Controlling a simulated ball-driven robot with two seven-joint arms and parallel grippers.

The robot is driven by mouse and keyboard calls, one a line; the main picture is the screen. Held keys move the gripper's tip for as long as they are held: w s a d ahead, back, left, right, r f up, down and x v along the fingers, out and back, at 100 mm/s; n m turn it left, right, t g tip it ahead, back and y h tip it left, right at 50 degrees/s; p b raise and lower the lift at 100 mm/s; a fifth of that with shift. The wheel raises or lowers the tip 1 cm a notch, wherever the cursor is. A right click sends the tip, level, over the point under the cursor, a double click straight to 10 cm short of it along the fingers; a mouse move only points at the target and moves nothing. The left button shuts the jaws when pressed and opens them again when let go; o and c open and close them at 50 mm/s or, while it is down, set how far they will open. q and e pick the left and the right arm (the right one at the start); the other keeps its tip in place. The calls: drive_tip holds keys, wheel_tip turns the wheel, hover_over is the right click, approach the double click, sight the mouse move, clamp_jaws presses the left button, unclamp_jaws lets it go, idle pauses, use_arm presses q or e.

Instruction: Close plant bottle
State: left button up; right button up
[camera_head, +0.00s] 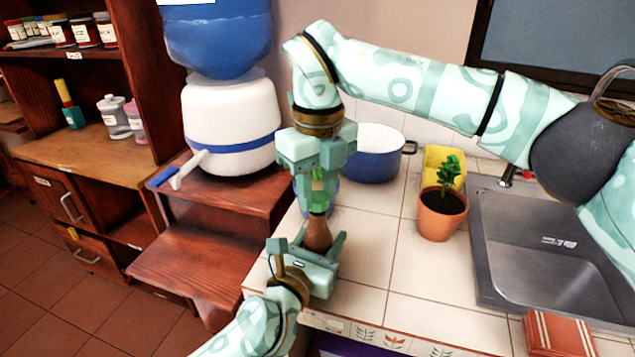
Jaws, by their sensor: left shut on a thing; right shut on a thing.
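A small brown tapered piece (317,236), which looks like the body of the plant bottle, stands upright near the counter's left edge. My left gripper (308,244), coming from below, is shut on it. Just above it is a green, partly see-through piece (318,196), which looks like the bottle's top part. My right gripper (317,205) points down from above and is shut on this green piece. The two pieces are in line, one over the other. The fingers hide much of both, and I cannot tell whether they touch.
A blue and white pot (374,160) stands behind the grippers. A potted plant (442,212) and a yellow holder (440,163) are to the right, beside the sink (545,240). A water dispenser (230,125) stands at left. The tiles (365,255) right of the grippers are clear.

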sight(318, 241)
drive_tip(key=shift+f, duration=0.5)
drive_tip(key=shift+f, duration=0.55)
